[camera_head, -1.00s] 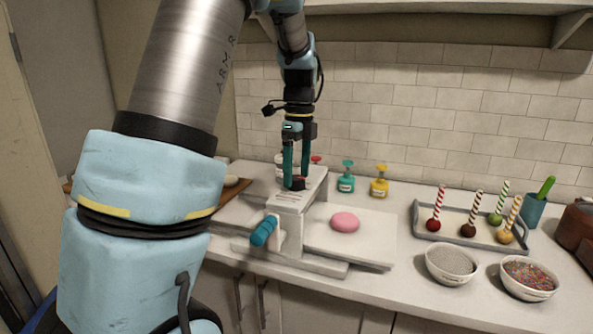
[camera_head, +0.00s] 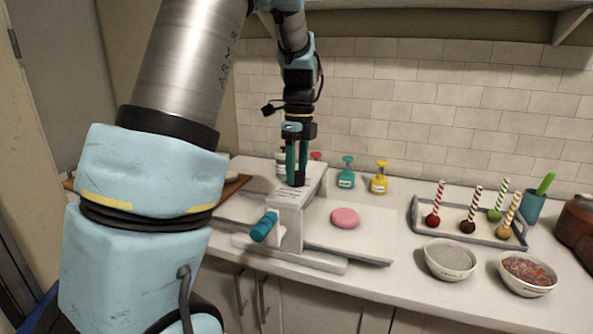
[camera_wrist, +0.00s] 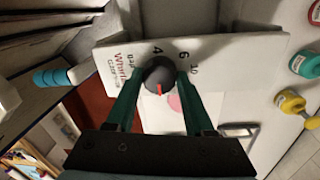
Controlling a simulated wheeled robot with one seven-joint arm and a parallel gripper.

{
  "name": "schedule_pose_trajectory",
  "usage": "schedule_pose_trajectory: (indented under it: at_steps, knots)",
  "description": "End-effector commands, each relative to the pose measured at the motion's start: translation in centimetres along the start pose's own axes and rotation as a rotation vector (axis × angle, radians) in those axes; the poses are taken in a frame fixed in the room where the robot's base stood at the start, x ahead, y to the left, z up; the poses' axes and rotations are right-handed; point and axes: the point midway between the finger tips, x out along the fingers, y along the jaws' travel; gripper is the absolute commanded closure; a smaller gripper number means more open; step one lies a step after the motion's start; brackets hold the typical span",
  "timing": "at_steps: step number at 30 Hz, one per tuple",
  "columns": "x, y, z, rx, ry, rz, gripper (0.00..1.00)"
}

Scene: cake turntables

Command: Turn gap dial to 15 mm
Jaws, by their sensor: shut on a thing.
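The gap dial (camera_wrist: 158,72) is a dark round knob with a red pointer line on the top plate of a white sheeter-like machine (camera_head: 287,225). In the wrist view the pointer faces the bottom of the picture, towards my wrist. Printed numbers 4, 6 and 10 show beyond and right of the knob; a 15 mark cannot be made out. My gripper (camera_wrist: 161,80) points down with its two green fingers shut on the knob's sides. In the head view the gripper (camera_head: 297,182) stands over the machine's top, and its fingers mostly hide the dial.
A teal-handled crank (camera_head: 264,226) sticks out at the machine's front. A pink disc (camera_head: 344,218) lies on its right-hand bed. Teal (camera_head: 346,175) and yellow (camera_head: 379,179) bottles stand behind. A tray of cake pops (camera_head: 460,236) and two bowls (camera_head: 450,258) are at right.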

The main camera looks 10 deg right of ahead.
Motion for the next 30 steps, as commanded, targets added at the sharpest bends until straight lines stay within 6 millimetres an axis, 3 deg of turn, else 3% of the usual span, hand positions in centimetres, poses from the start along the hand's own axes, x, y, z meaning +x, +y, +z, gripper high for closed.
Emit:
schedule_pose_trajectory:
  at_steps: [5,17,30]
  knots:
    - [-0.01,0.04,0.00,0.000,0.000,0.001,1.00]
    - [-0.03,0.04,0.05,-0.088,0.007,0.002,1.00]
    - [-0.05,0.05,0.19,-0.438,0.031,0.001,1.00]
